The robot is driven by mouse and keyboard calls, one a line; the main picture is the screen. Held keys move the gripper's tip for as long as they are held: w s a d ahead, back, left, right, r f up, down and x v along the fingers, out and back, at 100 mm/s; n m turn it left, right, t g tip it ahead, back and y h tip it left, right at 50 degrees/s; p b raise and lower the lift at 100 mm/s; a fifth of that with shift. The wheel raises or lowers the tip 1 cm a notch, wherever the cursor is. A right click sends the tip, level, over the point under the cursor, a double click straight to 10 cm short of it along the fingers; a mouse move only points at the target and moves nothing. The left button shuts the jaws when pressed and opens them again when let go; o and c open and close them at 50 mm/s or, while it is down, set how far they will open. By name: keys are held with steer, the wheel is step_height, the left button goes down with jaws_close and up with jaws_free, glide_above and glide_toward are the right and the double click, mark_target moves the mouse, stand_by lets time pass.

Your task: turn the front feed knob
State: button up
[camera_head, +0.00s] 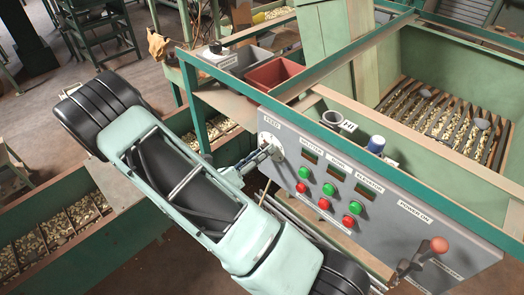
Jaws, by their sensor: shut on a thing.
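The feed knob sits at the left end of the grey control panel (365,187), below the "FEED" label (271,122). A round pale dial plate (270,146) shows behind it. My gripper (268,152) reaches the panel from the lower left and is shut on the feed knob. The fingers cover most of the knob, so its pointer and angle are hidden. My pale green arm fills the lower left and middle of the view.
Right of the knob are green buttons (330,189) and red buttons (324,203). A red bin (273,74), a grey cup (333,119) and a blue-capped jar (376,144) are behind. Nut hoppers (445,60) flank the panel.

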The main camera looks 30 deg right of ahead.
stand_by(0.4)
steer(key=o, duration=1.2)
steer(key=shift+c, duration=0.2)
steer(key=shift+a, duration=0.1)
steer(key=v, duration=1.1)
steer(key=shift+s+a, duration=0.15)
steer(key=shift+a, duration=0.25)
